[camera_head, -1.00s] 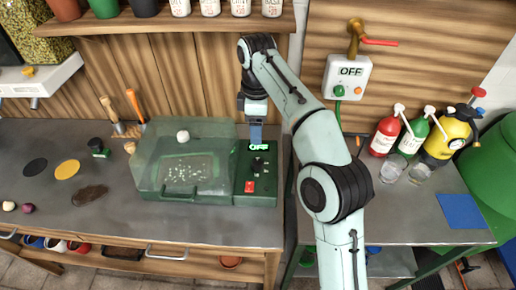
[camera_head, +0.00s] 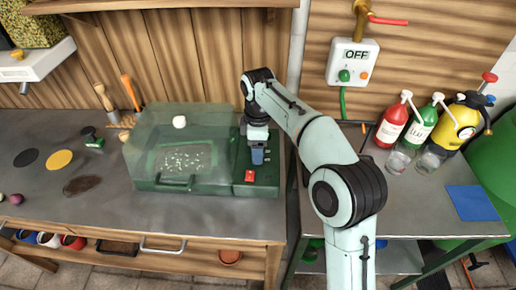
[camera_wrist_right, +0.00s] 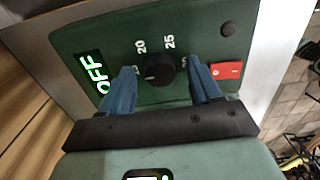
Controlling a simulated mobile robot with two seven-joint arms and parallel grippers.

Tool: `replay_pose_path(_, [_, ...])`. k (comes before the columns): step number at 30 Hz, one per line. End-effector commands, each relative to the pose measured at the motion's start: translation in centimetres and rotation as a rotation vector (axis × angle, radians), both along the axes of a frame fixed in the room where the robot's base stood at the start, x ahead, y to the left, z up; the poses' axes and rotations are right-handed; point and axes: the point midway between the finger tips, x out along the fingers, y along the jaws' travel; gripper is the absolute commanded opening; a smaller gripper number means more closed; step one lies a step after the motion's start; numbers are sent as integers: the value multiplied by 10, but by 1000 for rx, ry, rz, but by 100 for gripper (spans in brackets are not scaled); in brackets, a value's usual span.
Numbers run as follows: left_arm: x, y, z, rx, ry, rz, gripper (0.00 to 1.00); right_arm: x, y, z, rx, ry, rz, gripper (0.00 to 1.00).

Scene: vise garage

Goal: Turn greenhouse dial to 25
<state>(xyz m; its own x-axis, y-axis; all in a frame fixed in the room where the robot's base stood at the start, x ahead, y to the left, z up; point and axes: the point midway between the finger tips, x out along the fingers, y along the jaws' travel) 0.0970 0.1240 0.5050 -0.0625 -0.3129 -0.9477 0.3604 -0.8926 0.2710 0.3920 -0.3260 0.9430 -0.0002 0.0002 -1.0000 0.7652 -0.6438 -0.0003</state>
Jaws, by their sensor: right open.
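The greenhouse (camera_head: 165,150) is a clear-lidded box on a green base on the workbench. Its control panel (camera_wrist_right: 100,45) has a lit display (camera_wrist_right: 92,75) reading OFF. The round black dial (camera_wrist_right: 160,69) sits beside printed 20 and 25; another number is partly hidden by a finger. A pale mark on the dial seems to face lower left. My right gripper (camera_head: 258,157) is over the panel and hides the dial in the head view. In the wrist view its blue fingers (camera_wrist_right: 163,78) are open, one on each side of the dial, with gaps visible. My left gripper is out of view.
A red switch (camera_wrist_right: 226,72) is close beside one finger; it also shows in the head view (camera_head: 249,176). A wall box (camera_head: 352,63) reading OFF hangs behind. Red (camera_head: 391,124), green (camera_head: 421,127) and yellow (camera_head: 457,130) bottles stand on the right table.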

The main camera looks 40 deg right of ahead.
Motion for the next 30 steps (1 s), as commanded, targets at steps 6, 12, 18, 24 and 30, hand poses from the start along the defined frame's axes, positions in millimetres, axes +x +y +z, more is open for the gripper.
replay_pose_path(6, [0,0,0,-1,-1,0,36,0,0,0,1,-1,0,63])
replay_pose_path(12, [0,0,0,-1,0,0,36,0,0,0,0,0,0,8])
replay_pose_path(18, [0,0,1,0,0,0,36,0,0,0,0,0,-6,7])
replay_pose_path(24, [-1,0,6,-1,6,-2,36,0,0,2,1,1,-55,7])
replay_pose_path(30, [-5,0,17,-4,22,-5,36,0,0,3,1,1,-177,7])
